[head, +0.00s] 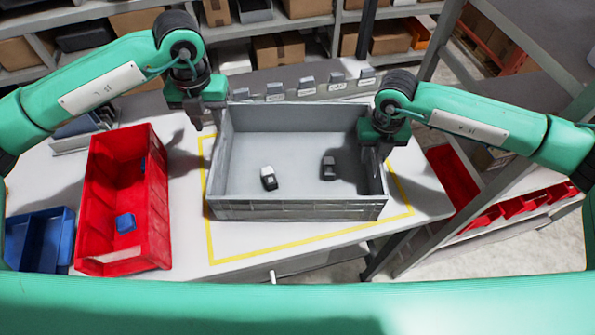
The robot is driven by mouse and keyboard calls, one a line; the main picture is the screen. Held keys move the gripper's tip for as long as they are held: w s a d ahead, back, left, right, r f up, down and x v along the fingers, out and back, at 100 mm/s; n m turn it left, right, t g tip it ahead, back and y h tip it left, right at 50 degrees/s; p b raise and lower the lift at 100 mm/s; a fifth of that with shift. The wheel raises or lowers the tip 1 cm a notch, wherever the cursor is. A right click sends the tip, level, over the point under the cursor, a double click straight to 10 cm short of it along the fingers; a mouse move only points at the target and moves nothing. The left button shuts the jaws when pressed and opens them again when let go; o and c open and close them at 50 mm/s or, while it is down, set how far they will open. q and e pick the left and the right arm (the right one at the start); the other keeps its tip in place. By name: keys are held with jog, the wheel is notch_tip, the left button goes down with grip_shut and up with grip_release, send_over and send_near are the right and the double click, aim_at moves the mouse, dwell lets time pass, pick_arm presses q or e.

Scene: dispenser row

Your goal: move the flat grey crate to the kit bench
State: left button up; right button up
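The flat grey crate (300,210) sits level on a white table inside a yellow outline, its open top facing up. Two small black-and-white items, one on the left (268,178) and one on the right (329,168), lie on its floor. My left gripper (207,120) points down at the crate's left wall, near the back corner. Its fingers look apart, with one outside the wall. My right gripper (378,155) points down at the right wall, its fingers overlapping the wall in view. Whether it grips the wall is hard to see.
A red bin (100,205) with blue pieces stands left of the crate, and a blue tray (38,238) is further left. Small labelled grey dispensers (307,86) line the table's back edge. A rack with red bins (455,180) stands at the right.

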notch_tip(320, 180, up, 12)
dwell(0.5)
jog(key=shift+s+f, duration=0.1)
dwell(0.4)
